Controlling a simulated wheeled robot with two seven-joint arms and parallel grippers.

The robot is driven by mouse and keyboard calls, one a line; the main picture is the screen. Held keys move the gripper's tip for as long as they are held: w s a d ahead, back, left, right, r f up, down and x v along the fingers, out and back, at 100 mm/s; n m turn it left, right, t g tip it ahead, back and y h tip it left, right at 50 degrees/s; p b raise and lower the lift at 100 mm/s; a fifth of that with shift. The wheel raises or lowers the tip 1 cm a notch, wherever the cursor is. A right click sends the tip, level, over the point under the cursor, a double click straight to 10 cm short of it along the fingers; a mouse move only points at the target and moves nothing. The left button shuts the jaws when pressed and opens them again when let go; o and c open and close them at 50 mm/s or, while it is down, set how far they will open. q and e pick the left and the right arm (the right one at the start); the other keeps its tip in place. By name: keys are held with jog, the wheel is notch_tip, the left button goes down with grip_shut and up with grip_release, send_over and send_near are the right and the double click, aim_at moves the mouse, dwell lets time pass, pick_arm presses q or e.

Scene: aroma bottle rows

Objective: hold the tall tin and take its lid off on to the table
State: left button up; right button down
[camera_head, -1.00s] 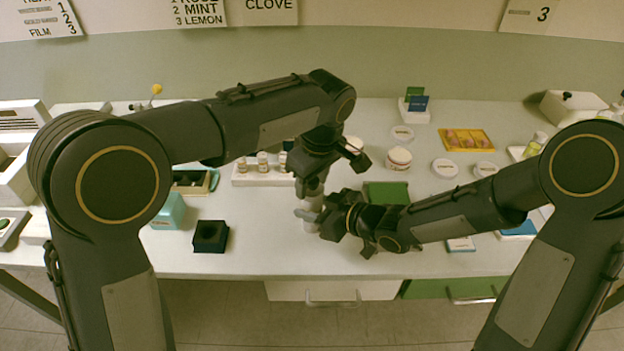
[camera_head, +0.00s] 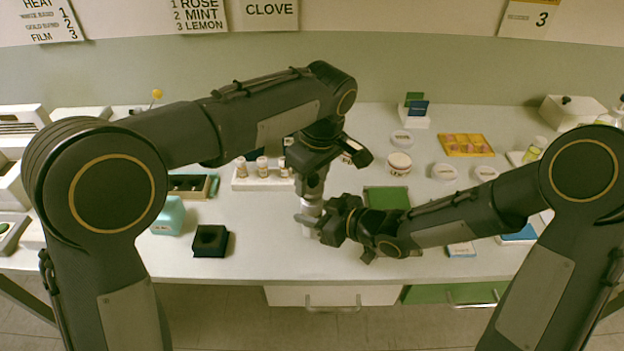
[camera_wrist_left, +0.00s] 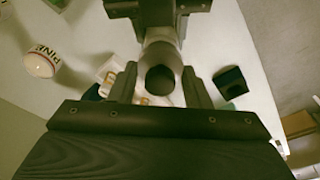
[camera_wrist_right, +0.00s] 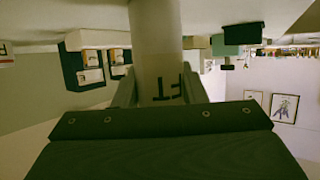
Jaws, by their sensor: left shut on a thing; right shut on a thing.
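The tall tin (camera_head: 309,230) is a pale upright cylinder near the front middle of the table. In the right wrist view the tin (camera_wrist_right: 157,45) runs between the fingers, with dark letters "FT" on its side. My right gripper (camera_head: 322,222) is shut around its body from the right. My left gripper (camera_head: 312,195) points down from above and is shut on the tin's top end. In the left wrist view a round pale rim with a dark middle, seemingly the lid (camera_wrist_left: 160,82), is between the fingers. The fingers hide the seam, so I cannot tell whether lid and body touch.
A white rack (camera_head: 262,184) of small bottles is behind. A green mat (camera_head: 386,197), a white jar (camera_head: 399,163) and a yellow tray (camera_head: 466,145) are to the right. Table is clear between the holder and tin.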

pick_arm(q)
jog(key=shift+r, duration=2)
pick_arm(e)
jog(key=c, duration=0.8)
grip_release()
